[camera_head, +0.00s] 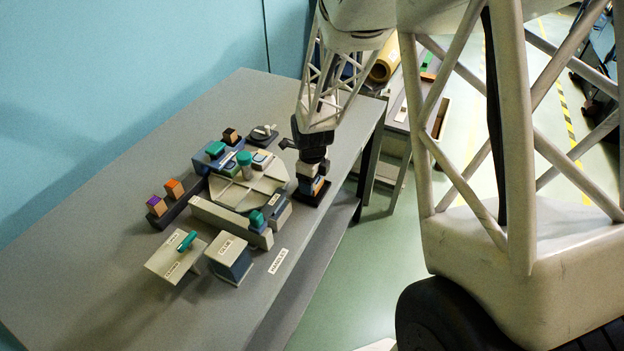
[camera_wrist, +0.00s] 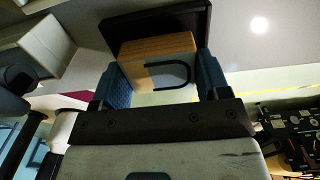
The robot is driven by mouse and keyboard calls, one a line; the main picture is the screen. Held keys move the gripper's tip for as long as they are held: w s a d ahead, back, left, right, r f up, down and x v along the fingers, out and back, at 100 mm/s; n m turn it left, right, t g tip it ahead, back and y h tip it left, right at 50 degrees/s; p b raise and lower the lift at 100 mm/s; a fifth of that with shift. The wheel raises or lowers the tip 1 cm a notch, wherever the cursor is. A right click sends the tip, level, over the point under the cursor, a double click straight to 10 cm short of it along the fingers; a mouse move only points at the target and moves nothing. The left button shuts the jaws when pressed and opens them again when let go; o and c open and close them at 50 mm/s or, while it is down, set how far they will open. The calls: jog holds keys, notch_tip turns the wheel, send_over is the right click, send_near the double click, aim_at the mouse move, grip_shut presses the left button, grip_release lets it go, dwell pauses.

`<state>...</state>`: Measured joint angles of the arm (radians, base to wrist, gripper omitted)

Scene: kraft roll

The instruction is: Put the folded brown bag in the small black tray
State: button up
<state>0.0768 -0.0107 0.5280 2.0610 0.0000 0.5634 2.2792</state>
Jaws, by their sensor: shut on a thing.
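My gripper (camera_wrist: 163,72) points down at the table's right edge in the head view, its blue fingers (camera_head: 308,180) shut on the folded brown bag. The bag (camera_wrist: 158,46) is a brown block with a pale face and a dark handle loop in the wrist view. In the head view only a small orange-brown part of it (camera_head: 318,187) shows between the fingers. The small black tray (camera_wrist: 196,19) is right beyond the bag in the wrist view. Its dark edge (camera_head: 303,200) shows under the gripper in the head view. I cannot tell whether the bag touches the tray.
Left of my gripper stands a cluttered pale fixture (camera_head: 232,190) with coloured blocks and a long beam. A dark round-based item (camera_head: 263,134) is behind it. The table (camera_head: 110,260) is clear at the left and front.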

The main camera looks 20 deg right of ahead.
jog(key=shift+f, duration=0.65)
dwell(1.3)
jog(key=o, duration=1)
jog(key=shift+r, duration=0.15)
jog(key=shift+r, duration=3.75)
jog(key=shift+r, duration=0.1)
